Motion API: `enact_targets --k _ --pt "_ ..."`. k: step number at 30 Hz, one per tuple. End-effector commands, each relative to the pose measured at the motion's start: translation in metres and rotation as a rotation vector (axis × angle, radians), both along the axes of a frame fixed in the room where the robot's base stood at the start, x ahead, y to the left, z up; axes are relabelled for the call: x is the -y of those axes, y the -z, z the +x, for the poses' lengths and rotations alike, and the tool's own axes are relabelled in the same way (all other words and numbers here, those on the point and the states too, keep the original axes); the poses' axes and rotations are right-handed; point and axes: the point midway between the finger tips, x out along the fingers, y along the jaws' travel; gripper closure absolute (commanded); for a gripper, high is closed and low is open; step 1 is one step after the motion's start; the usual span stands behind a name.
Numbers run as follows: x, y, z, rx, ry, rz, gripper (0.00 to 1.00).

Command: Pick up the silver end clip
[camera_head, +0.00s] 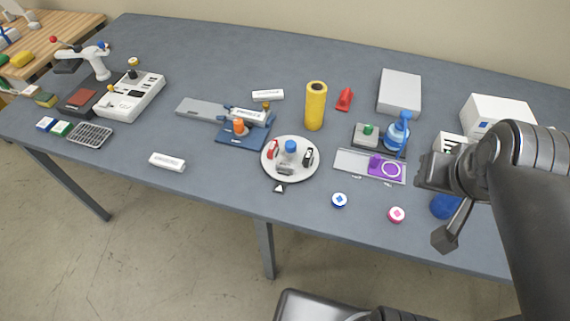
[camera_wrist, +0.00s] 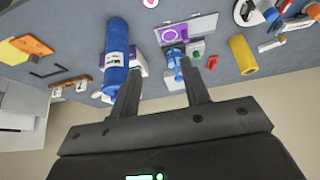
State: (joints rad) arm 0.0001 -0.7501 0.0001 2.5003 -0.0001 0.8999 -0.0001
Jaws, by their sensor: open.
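A small silver-grey clip (camera_head: 285,169), which looks like the silver end clip, lies at the front of a round white tray (camera_head: 270,171). A red clip (camera_head: 272,149) and a black-and-white clip (camera_head: 308,156) sit on the same tray around a blue-topped post (camera_head: 290,147). My gripper (camera_head: 440,207) is open and empty at the right, above the table's front edge, well apart from the tray. In the wrist view my two fingers (camera_wrist: 163,90) are spread. Part of the tray shows there at the top right (camera_wrist: 241,14); I cannot make out the silver clip there.
A yellow cylinder (camera_head: 315,108) stands behind the tray. Blue and pink round pieces (camera_head: 339,200) (camera_head: 396,215) lie near the front edge.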

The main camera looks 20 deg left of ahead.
Motion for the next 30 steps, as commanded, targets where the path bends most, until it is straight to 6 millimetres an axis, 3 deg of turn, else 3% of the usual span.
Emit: enact_targets --k 13,24,30 --pt "0.0 0.0 0.0001 0.0 0.0 0.0 0.57" --pt "0.0 0.0 0.0001 0.0 0.0 0.0 0.27" --pt "-0.0002 -0.0001 0.0002 0.0 0.0 0.0 0.27"
